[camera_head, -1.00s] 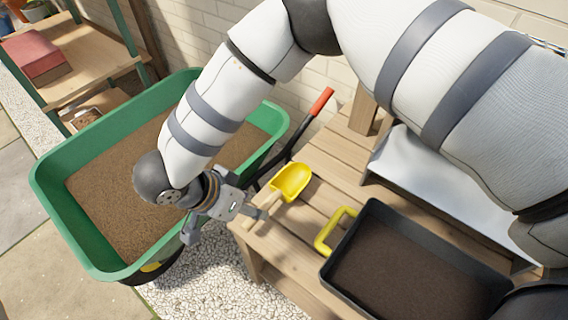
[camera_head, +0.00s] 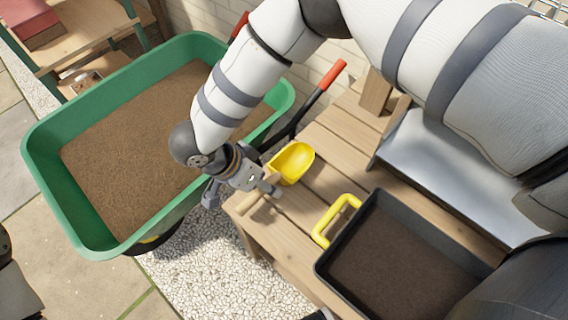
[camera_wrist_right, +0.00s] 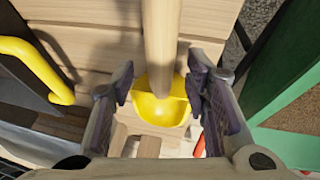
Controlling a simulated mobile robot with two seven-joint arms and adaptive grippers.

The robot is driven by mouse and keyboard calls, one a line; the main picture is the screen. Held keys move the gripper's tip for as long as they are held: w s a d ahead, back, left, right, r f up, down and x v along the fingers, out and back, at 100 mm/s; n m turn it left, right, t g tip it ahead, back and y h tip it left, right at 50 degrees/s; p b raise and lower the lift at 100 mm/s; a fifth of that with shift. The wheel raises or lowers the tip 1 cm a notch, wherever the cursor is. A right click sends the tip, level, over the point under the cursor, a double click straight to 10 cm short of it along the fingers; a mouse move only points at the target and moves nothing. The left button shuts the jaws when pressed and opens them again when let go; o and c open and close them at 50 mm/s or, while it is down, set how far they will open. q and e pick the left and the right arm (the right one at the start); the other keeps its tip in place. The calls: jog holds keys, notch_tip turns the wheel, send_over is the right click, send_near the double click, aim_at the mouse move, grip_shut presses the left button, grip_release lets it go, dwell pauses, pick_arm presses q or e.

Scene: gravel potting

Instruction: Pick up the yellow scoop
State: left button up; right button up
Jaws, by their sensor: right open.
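The yellow scoop (camera_head: 292,162) lies on the wooden slatted bench, its pale wooden handle (camera_head: 259,197) pointing toward the bench's left front corner. My right gripper (camera_head: 242,193) is at the handle, with its fingers spread. In the right wrist view the gripper (camera_wrist_right: 160,82) is open, with the scoop handle (camera_wrist_right: 160,40) running between the two fingers and gaps on both sides. The yellow scoop bowl (camera_wrist_right: 163,108) shows beyond the handle. I cannot tell the exact height of the fingers over the bench. My left gripper is not clearly seen.
A black tray (camera_head: 322,270) of dark soil with a yellow handle (camera_head: 335,220) stands right of the scoop. A green wheelbarrow (camera_head: 45,190) of brown material is on the left, its red-gripped handle (camera_head: 333,74) close behind the scoop. A metal sheet (camera_head: 440,165) lies at the back right.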

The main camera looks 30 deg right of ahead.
jog(key=shift+x, duration=0.8)
grip_shut()
jog(key=shift+w+r, duration=0.1)
jog(key=shift+r, duration=0.5)
pick_arm(q)
jog(key=w+r+p, duration=0.1)
jog(key=r+p, duration=0.1)
jog(key=shift+w+r+t+p, duration=0.25)
jog(key=shift+w+t+p, duration=0.05)
jog(key=shift+w, duration=0.1)
pick_arm(e)
jog(key=s+a+r, duration=0.9)
jog(key=s+r, duration=0.1)
jog(key=r, duration=0.2)
jog(key=shift+s+a, duration=0.25)
jog(key=shift+a, duration=0.05)
